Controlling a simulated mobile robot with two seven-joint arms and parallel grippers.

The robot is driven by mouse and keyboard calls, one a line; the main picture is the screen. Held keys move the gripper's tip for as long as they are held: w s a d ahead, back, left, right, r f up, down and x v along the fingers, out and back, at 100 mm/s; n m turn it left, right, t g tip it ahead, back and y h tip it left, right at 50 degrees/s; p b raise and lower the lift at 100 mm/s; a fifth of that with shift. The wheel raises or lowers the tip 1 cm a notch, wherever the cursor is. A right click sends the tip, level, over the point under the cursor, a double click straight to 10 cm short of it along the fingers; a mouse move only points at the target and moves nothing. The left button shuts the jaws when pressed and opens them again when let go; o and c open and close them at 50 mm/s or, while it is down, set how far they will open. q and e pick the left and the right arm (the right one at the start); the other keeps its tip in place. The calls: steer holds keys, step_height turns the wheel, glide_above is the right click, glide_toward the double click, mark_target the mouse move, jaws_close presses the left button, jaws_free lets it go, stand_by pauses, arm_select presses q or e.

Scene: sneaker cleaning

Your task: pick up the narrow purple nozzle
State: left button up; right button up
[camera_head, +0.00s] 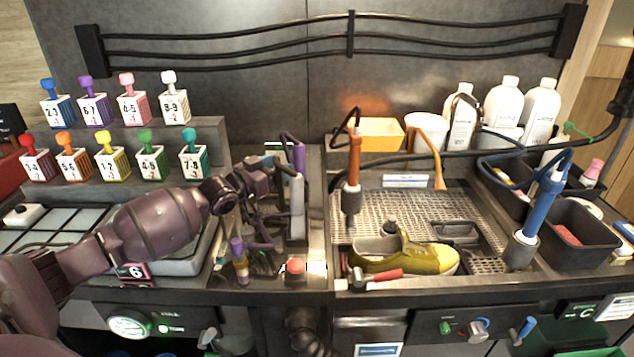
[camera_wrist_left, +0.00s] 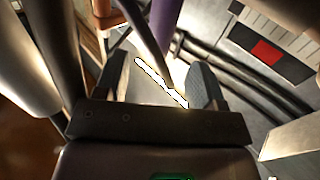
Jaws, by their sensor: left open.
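A purple upright piece (camera_head: 298,155) stands at the back of the narrow rack left of the sink, behind my left gripper. A second purple-topped tool (camera_head: 238,247) stands nearer the front edge, below my wrist. I cannot tell for sure which is the narrow nozzle. My left gripper (camera_head: 278,191) is over the rack among upright tubes and handles. In the left wrist view the gripper (camera_wrist_left: 158,82) has its fingers apart, with a dark thin rod showing between them. A purple cylinder (camera_wrist_left: 166,22) shows beyond the fingertips. My right gripper is not seen.
Right of the rack is a sink with a perforated tray (camera_head: 400,212), an olive sneaker (camera_head: 405,257), and an orange-handled tool (camera_head: 353,165). Numbered bottles stand on a stepped shelf (camera_head: 125,142) at left. A red button (camera_head: 295,266) sits at the rack's front. Tubes crowd the gripper.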

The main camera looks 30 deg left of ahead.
mark_target(294, 160)
arm_select(q)
steer(key=shift+w+a+f, duration=0.1)
steer(key=shift+w+f, duration=0.05)
steer(key=shift+f, duration=0.1)
steer(key=shift+x, duration=3.65)
steer(key=shift+c, duration=0.3)
jaws_close()
